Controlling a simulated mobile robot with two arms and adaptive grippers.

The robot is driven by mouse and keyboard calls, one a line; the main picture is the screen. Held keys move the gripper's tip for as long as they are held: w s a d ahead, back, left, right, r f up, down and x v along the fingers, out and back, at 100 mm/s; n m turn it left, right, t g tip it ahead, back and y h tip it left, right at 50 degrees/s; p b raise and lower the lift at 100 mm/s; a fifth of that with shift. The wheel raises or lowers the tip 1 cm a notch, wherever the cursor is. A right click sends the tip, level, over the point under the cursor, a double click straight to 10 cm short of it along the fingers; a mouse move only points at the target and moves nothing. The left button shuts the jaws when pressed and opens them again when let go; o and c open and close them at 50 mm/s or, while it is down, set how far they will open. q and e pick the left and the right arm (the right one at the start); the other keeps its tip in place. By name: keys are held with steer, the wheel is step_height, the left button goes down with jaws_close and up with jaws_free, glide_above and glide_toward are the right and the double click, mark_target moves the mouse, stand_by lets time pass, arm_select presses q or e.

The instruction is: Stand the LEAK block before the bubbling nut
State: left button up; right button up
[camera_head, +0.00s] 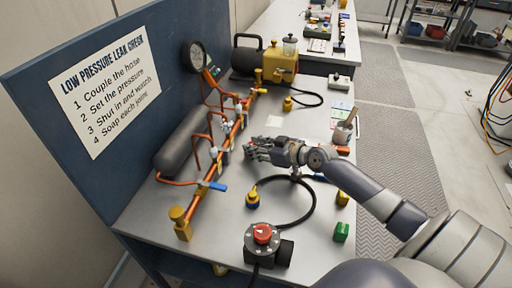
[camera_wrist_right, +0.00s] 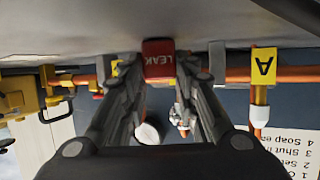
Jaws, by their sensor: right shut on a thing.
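My right gripper (camera_head: 252,149) reaches left over the bench toward the copper pipe run. In the right wrist view its fingers (camera_wrist_right: 160,72) are shut on the red LEAK block (camera_wrist_right: 160,58), whose white lettering shows upside down. The block is at the bench surface, close in front of the pipe; I cannot tell whether it touches the bench. The copper pipe (camera_head: 213,170) has several nuts along it. Whitish patches show near the pipe (camera_head: 227,125), but I cannot tell which nut bubbles. My left gripper is out of view.
A grey cylinder (camera_head: 185,140) lies behind the pipe, against the blue panel with the instruction sheet (camera_head: 105,78).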

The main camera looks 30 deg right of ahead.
steer(key=shift+f, duration=0.2)
steer(key=o, duration=1.1)
steer(key=shift+c, duration=0.2)
steer(key=shift+r, duration=0.2)
steer(key=v, duration=1)
steer(key=shift+s+b, duration=0.25)
steer(key=shift+b, duration=0.1)
steer(key=shift+v, duration=0.85)
steer(key=shift+w+r, duration=0.1)
steer(key=shift+r, duration=0.1)
